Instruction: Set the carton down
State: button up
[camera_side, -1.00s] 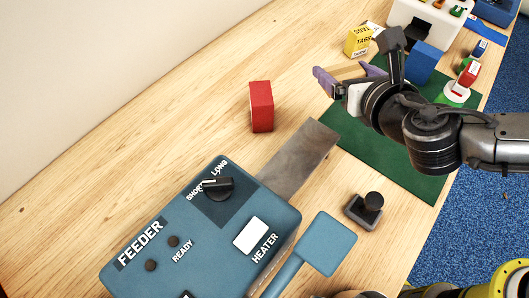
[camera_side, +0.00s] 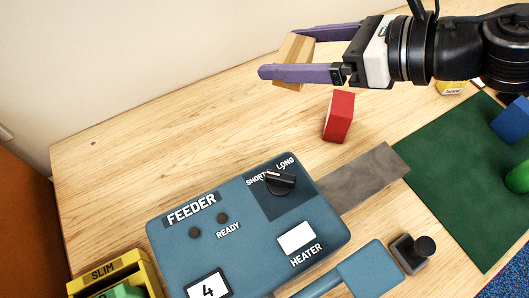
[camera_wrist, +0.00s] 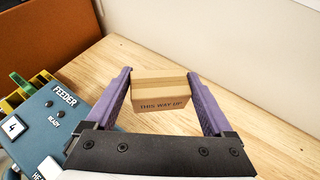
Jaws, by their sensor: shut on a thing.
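A small brown carton (camera_side: 296,48) sits between the two purple fingers of my gripper (camera_side: 274,54), toward the back of the table near the wall. In the wrist view the carton (camera_wrist: 160,89) shows a tape strip across its top and "THIS WAY UP" reading upright on the side facing the camera. My gripper (camera_wrist: 159,74) is shut on its two ends. The carton looks level in the wrist view. I cannot tell whether its underside touches the table.
A red block (camera_side: 338,115) stands on the wood in front of my gripper. The blue feeder box (camera_side: 245,225) is nearer the camera, beside a grey metal strip (camera_side: 365,178) and a green mat (camera_side: 460,165). Bare wood (camera_side: 160,140) lies to the left.

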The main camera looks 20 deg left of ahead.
jog(key=s+a+f+n+g, duration=0.2)
jog(key=a+n+g, duration=0.1)
jog(key=n+g, duration=0.25)
send_over(264, 156)
jog(key=shift+g, duration=0.25)
notch_tip(264, 156, down, 18)
jog(key=shift+f, duration=2.3)
jog(key=shift+f, duration=0.2)
jog(key=o, duration=1.3)
